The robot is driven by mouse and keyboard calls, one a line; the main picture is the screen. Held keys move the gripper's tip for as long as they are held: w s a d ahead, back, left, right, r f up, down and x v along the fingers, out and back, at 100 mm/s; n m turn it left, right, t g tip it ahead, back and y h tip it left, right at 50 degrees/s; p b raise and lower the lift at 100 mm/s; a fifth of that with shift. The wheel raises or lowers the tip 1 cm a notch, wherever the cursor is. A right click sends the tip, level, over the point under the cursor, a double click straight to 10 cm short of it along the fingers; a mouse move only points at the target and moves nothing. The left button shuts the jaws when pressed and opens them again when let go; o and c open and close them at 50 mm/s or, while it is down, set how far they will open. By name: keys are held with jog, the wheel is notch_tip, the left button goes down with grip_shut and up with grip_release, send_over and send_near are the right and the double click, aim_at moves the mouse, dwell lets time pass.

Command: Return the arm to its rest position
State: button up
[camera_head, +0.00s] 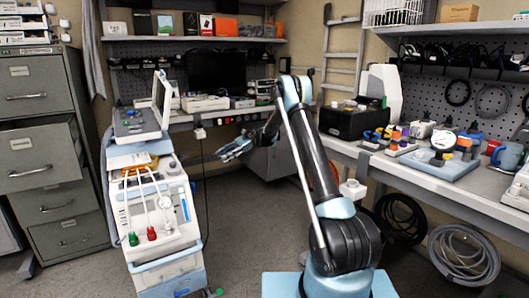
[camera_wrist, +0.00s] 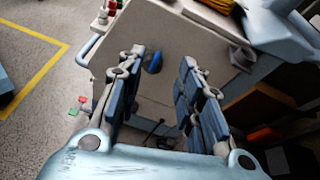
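My arm (camera_head: 315,150) rises from its light blue base at the lower middle of the head view. It bends at a raised elbow (camera_head: 292,92) and its forearm reaches down and to the left. My gripper (camera_head: 235,151) hangs in the air right of the white medical cart (camera_head: 158,215), apart from it in the head view. In the wrist view my gripper (camera_wrist: 162,62) has its two blue-padded fingers spread wide, with nothing between them. The cart's pale side panel (camera_wrist: 150,95) fills the background behind the fingers.
A workbench (camera_head: 440,185) with colored parts and a black box (camera_head: 350,119) runs along the right. Grey filing cabinets (camera_head: 40,150) stand at the left. Coiled hoses (camera_head: 463,252) lie at the lower right. Open floor (camera_head: 240,225) lies between the cart and my base.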

jog(key=s+d+r+n+t+h, duration=0.1)
jog(key=s+d+r+t+h, duration=0.15)
jog(key=s+d+r, duration=0.75)
jog(key=s+d+r+n+t+h, duration=0.25)
jog(key=s+d+r+t, duration=0.2)
jog(key=s+d, duration=0.7)
jog(key=s+d+f+n+t+h, duration=0.1)
jog(key=s+d+f, duration=0.4)
jog(key=s, duration=0.5)
jog(key=s+d+f+n+t+h, duration=0.1)
jog(key=s+d+f+n+h, duration=0.2)
jog(key=s+d, duration=0.4)
jog(key=s+d+f+n+t+h, duration=0.1)
jog(key=s+d+f, duration=0.5)
jog(key=s, duration=0.6)
jog(key=shift+s+f+n+h, duration=0.3)
jog(key=shift+n+h, duration=0.15)
jog(key=shift+h, duration=0.35)
jog(key=shift+w+f, duration=0.2)
jog(key=shift+w, duration=0.2)
